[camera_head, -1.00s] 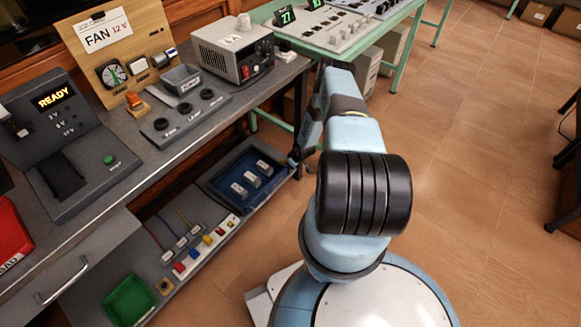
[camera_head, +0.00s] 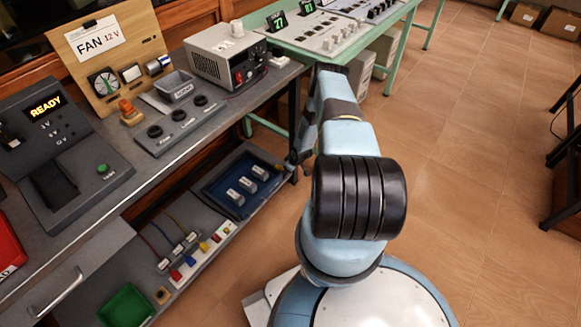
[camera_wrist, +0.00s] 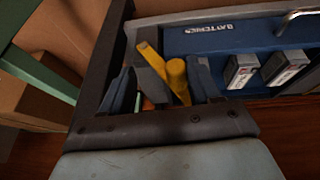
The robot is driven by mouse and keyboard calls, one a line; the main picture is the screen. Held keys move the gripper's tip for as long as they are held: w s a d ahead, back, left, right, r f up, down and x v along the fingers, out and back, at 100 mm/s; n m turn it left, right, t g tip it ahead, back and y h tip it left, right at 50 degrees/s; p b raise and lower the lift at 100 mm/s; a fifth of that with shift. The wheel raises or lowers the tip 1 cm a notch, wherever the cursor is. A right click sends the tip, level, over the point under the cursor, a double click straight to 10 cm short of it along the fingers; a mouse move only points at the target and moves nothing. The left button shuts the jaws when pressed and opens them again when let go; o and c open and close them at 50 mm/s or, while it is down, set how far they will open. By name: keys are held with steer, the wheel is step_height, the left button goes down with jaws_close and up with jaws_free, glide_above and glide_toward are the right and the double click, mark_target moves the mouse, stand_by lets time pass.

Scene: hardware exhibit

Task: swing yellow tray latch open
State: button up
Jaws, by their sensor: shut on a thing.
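The yellow latch (camera_wrist: 177,72) shows in the wrist view as a round knob with a flat yellow arm (camera_wrist: 150,58) beside it, at the near left end of the blue tray marked BATTERIES (camera_wrist: 205,46). My gripper (camera_wrist: 163,88) has its two dark blue fingers on either side of the knob and is shut on the latch. The fingers and wrist hide the latch's lower part. In the head view the tray (camera_head: 212,200) lies on the low shelf with several batteries in it, and my gripper is at its right end, mostly hidden by my arm.
The bench top (camera_head: 222,103) overhangs behind the tray, with a power supply (camera_head: 228,56) on it. A bench leg stands close to my gripper. A green bin (camera_head: 127,305) and coloured plugs (camera_head: 190,262) are on the shelf. The floor at right is open.

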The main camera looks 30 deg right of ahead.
steer(key=v, duration=1.3)
steer(key=shift+r, duration=0.25)
steer(key=shift+s, duration=0.1)
